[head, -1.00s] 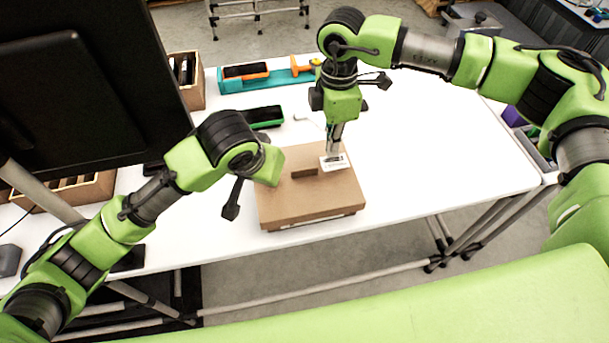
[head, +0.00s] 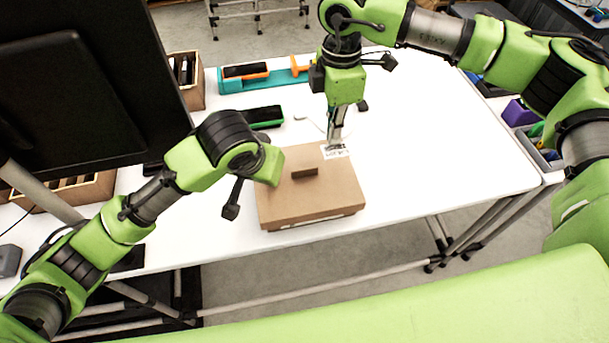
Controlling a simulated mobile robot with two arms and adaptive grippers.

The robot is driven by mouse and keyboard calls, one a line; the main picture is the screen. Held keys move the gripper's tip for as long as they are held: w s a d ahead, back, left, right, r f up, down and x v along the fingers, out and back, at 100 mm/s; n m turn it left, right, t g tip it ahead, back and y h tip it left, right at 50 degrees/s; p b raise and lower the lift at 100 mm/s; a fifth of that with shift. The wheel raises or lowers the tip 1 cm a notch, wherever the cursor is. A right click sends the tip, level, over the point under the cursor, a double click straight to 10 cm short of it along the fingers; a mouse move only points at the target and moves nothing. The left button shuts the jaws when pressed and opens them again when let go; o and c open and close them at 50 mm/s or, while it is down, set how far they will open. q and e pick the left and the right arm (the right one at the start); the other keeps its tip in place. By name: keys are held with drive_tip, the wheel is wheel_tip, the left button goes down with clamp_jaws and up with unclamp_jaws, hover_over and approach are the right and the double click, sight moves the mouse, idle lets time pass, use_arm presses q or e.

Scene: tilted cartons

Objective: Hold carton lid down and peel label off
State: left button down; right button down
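A white label (head: 336,151) with dark print shows at the lid's back right edge. My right gripper (head: 334,142) points down, and its fingers look closed at the label's back edge. I cannot tell how much of the label still touches the carton. My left arm reaches to the carton's left back corner. Its gripper is hidden behind its own green wrist.
Behind the carton are a black-and-green box (head: 264,116) and a teal tray (head: 229,85) with orange parts. A dark monitor (head: 85,100) blocks the left. Wooden bins (head: 188,82) stand at the back left.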

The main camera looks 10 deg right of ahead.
use_arm(q)
drive_tip(key=shift+r+p, duration=3.55)
drive_tip(key=shift+p, duration=1.05)
drive_tip(key=shift+f, duration=0.1)
drive_tip(key=v, duration=1.2)
